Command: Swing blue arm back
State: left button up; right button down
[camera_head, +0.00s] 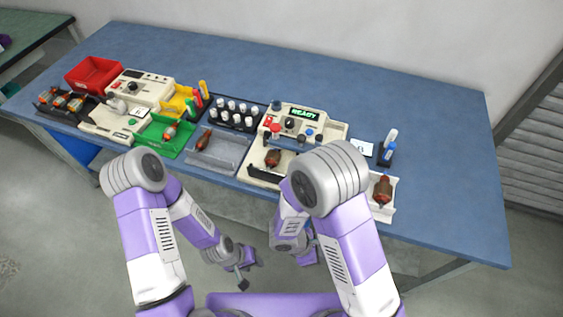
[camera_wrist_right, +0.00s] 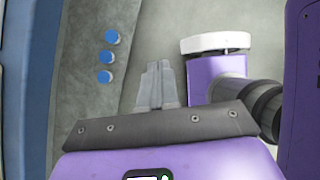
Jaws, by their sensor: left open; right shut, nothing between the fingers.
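The winding machine (camera_head: 300,113) with a lit READY display stands on the blue table. Blue-topped knobs or levers (camera_head: 301,140) and a red-topped one (camera_head: 276,130) are at its front. I cannot tell for sure which is the blue arm; my right elbow stands in front of the machine's right side. A brown and dark armature (camera_head: 273,157) sits in the machine. My left gripper (camera_head: 247,275) is open and empty, low in front of the table. My right gripper (camera_head: 308,256) is also low in front of the table, and its fingers are together and empty in the right wrist view (camera_wrist_right: 158,86).
Another armature (camera_head: 382,189) lies in a white tray at the right. A grey tray (camera_head: 217,150), a green tray (camera_head: 163,137), a rack of white-topped bottles (camera_head: 233,115) and a red bin (camera_head: 93,74) stand left of the machine. The table's right end is clear.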

jog(key=w+a+r+n+t+h+b, duration=0.25)
jog(key=w+a+r+n+t, duration=0.2)
jog(key=w+n+t, duration=0.3)
pick_arm(q)
notch_tip(320, 180, down, 6)
jog(key=b, duration=0.3)
jog(key=shift+a+f, duration=0.15)
jog(key=shift+f, duration=0.1)
pick_arm(e)
jog(key=w+a+r+n+t+y, duration=0.3)
jog(key=a+r+n+t, duration=0.2)
jog(key=a+r+t, duration=0.4)
notch_tip(320, 180, up, 4)
jog(key=shift+w+a+r+n+t, duration=0.1)
jog(key=shift+w+a+n+t, duration=0.25)
jog(key=shift+a, duration=0.6)
